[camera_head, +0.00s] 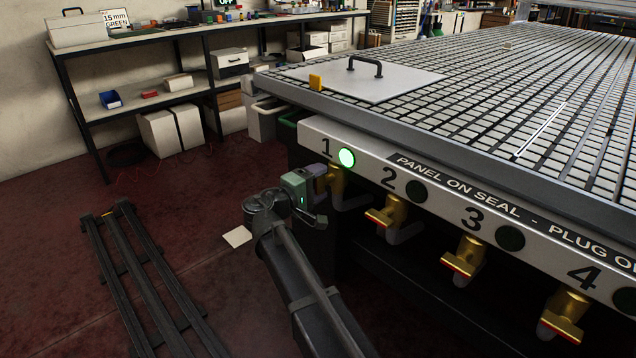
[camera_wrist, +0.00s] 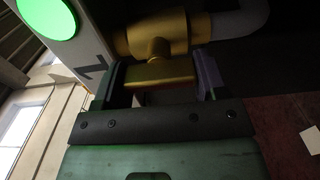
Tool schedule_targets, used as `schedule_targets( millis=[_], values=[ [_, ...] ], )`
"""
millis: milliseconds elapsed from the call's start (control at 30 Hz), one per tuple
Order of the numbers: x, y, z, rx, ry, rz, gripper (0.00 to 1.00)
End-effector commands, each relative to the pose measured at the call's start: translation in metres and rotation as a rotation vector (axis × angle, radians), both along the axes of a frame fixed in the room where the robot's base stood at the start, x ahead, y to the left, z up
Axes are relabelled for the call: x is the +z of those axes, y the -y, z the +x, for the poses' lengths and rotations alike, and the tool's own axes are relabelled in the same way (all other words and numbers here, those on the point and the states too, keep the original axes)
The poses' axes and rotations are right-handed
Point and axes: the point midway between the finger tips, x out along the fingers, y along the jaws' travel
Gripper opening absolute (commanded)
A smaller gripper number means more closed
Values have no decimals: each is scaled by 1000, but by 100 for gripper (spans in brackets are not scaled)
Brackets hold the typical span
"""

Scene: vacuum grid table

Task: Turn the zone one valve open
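The zone one valve (camera_head: 338,186) is a brass-coloured valve under the number 1 on the table's front panel. Its body (camera_wrist: 163,36) fills the upper middle of the wrist view. Its flat handle (camera_wrist: 160,74) lies between the two fingers of my gripper (camera_wrist: 162,82). The fingers are apart, one on each side of the handle, and look very close to its edges. Whether they press on it is unclear. In the head view, my gripper (camera_head: 318,187) is at the valve and hides its handle. The round lamp (camera_head: 347,158) beside the number 1 glows green.
Valves two (camera_head: 387,212), three (camera_head: 464,261) and four (camera_head: 563,318) hang along the panel, their lamps dark. Rails (camera_head: 130,275) run along the floor at left.

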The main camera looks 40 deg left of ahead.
Motion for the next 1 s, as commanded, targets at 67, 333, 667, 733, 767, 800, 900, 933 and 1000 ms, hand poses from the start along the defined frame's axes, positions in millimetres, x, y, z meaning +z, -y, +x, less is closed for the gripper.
schedule_targets(
  millis=[67,333,667,733,767,800,900,933,1000],
  values=[
    [0,0,-1,0,0,-1,77],
    [0,0,0,0,0,0,92],
    [0,-6,-40,3,0,0,92],
    [0,-9,-58,3,0,0,92],
    [0,-10,-66,4,0,0,92],
    [0,-12,-75,3,0,0,92],
    [0,-15,-94,2,0,0,92],
    [0,-16,-98,1,0,0,92],
    [0,-17,-105,2,0,0,92]
  ],
)
